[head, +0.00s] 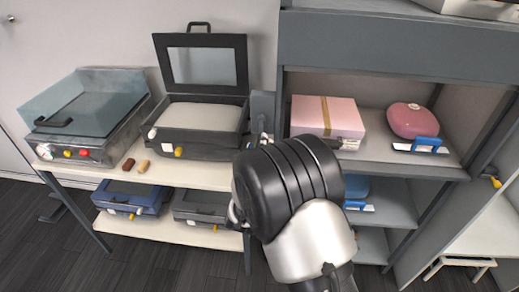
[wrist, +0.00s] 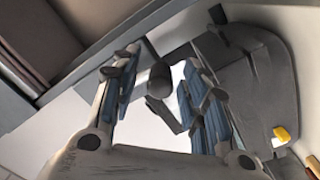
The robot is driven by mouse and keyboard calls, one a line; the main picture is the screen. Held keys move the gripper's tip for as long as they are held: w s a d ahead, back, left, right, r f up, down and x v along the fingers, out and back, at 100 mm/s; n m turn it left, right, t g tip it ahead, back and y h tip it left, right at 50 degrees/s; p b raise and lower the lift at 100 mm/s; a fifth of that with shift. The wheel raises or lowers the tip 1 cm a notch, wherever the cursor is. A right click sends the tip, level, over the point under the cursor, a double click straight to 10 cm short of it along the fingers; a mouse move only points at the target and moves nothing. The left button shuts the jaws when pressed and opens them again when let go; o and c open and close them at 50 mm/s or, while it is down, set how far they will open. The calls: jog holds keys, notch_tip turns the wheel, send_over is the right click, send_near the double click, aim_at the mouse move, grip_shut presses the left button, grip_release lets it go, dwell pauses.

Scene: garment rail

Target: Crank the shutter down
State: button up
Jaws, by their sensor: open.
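The shutter (head: 400,45) is a dark grey band across the top of the cabinet opening; the shelves below it are uncovered. A grey crank box (head: 262,106) is on the cabinet's left side, and the crank below it is mostly hidden by my arm in the head view. In the wrist view a dark cylindrical crank knob (wrist: 160,80) shows between the fingers of my gripper (wrist: 160,67). The blue-padded fingers are apart, on either side of the knob, with a gap visible. Whether either finger touches it I cannot tell.
A pink box (head: 327,115) and a pink round case (head: 413,120) stand on the cabinet shelf. On the left table are an open dark case (head: 200,115) and a clear-lidded device (head: 85,115). The dark floor in front is clear.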

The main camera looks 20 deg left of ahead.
jog(key=shift+w, duration=0.1)
jog(key=shift+c, duration=0.3)
grip_shut()
dwell(0.5)
